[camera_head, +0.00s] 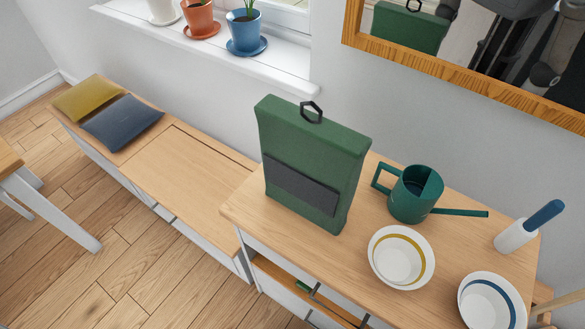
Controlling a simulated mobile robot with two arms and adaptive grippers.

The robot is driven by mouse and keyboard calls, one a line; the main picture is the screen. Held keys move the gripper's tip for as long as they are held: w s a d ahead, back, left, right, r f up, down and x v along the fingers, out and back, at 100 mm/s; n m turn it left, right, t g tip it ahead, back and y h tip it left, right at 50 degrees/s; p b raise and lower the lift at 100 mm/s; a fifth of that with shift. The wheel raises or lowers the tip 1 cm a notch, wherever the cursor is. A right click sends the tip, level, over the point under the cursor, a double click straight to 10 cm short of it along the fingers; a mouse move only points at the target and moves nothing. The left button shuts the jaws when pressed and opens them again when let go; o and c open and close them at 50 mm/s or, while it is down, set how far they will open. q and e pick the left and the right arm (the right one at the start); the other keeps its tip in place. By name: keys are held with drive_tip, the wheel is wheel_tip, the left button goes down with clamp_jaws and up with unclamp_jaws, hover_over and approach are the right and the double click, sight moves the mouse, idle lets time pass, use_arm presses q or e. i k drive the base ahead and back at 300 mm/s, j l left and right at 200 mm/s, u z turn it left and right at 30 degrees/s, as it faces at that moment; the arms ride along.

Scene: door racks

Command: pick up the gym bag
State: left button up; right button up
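The gym bag (322,152) is a green, upright, box-shaped bag with a dark grey front pocket and a black loop handle (311,112) on top. It stands on the left part of a wooden-topped cabinet (262,222), close to the wall. Nothing is touching its handle. Neither of my grippers shows clearly in the head view.
Right of the bag stand a green watering can (408,196), a yellow-banded bowl (401,258), a blue-banded bowl (490,302) and a white holder with a blue handle (518,236). A mirror (450,68) hangs behind. A lower bench (185,173) with cushions extends left.

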sight(312, 163)
drive_tip(key=k+l, duration=0.15)
drive_tip(key=l, duration=0.2)
drive_tip(key=k+l+z, duration=0.1)
drive_tip(key=l, duration=0.3)
drive_tip(key=k+l, duration=0.25)
drive_tip(key=l, duration=0.15)
drive_tip(key=k+l, duration=0.15)
drive_tip(key=l, duration=0.2)
drive_tip(key=k+l+z, duration=0.1)
drive_tip(key=l, duration=0.3)
drive_tip(key=k+l, duration=0.2)
drive_tip(key=l, duration=0.2)
